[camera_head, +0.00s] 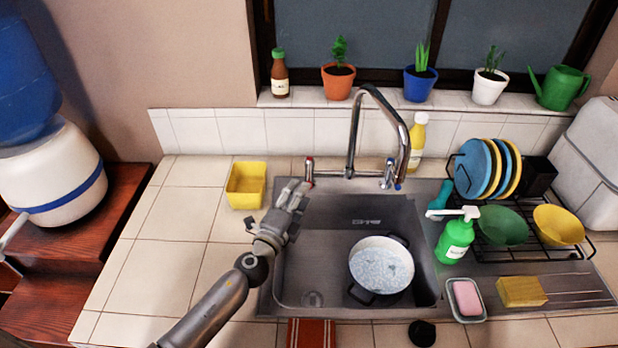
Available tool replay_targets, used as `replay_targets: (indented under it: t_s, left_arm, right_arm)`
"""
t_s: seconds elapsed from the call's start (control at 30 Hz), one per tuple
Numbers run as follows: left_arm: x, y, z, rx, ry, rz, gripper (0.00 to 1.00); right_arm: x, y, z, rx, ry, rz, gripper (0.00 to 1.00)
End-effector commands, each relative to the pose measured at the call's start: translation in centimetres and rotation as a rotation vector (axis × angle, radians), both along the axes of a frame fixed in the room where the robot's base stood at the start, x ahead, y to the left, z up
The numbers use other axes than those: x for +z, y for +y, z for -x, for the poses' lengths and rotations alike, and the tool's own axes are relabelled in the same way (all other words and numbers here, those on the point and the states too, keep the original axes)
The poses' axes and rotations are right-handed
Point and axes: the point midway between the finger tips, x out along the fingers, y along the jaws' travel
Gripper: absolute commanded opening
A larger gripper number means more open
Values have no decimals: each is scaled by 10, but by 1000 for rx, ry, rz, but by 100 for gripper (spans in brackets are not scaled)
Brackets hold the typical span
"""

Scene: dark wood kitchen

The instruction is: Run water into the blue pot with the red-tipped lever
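A round pot (381,265) with a pale rim, dark side handles and a mottled blue-grey inside stands in the sink basin. I cannot tell whether water is in it. The chrome tap (352,130) arches above the sink's back edge, with its spout end behind the pot. No stream shows. The red-tipped lever (309,170) stands at the tap's left; a blue-tipped lever (391,172) is at its right. My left gripper (296,187) is just left of and below the red-tipped lever, over the sink's back left corner. Its finger gap does not show clearly. My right gripper is out of view.
A yellow tub (246,186) stands left of my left gripper. Right of the sink are a green soap bottle (456,238), a soap dish (466,301), a sponge (521,291) and a dish rack (545,240). The left counter is mostly clear.

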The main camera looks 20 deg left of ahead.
Motion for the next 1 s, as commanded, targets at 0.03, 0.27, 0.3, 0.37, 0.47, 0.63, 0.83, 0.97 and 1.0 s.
replay_targets:
  t_s: [0.03,0.27,0.3,0.37,0.47,0.63,0.83,0.97,1.0]
  left_arm:
    - [2,-1,-11,0,-2,1,38]
    - [1,-5,-47,0,-1,2,38]
    - [0,-6,-52,0,-1,2,38]
    - [0,-7,-58,0,-1,1,38]
    - [0,-7,-65,0,0,2,38]
    - [0,-8,-69,-1,0,1,38]
    - [0,-8,-69,-1,0,1,38]
    - [0,-8,-69,0,0,1,23]
    - [0,-8,-69,0,0,1,18]
  right_arm:
    - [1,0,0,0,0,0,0]
    - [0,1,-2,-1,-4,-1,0]
    - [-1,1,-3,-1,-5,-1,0]
    - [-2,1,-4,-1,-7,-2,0]
    - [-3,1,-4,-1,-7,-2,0]
    - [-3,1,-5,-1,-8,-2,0]
    - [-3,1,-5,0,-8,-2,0]
    - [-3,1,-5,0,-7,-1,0]
    - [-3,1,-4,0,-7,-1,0]
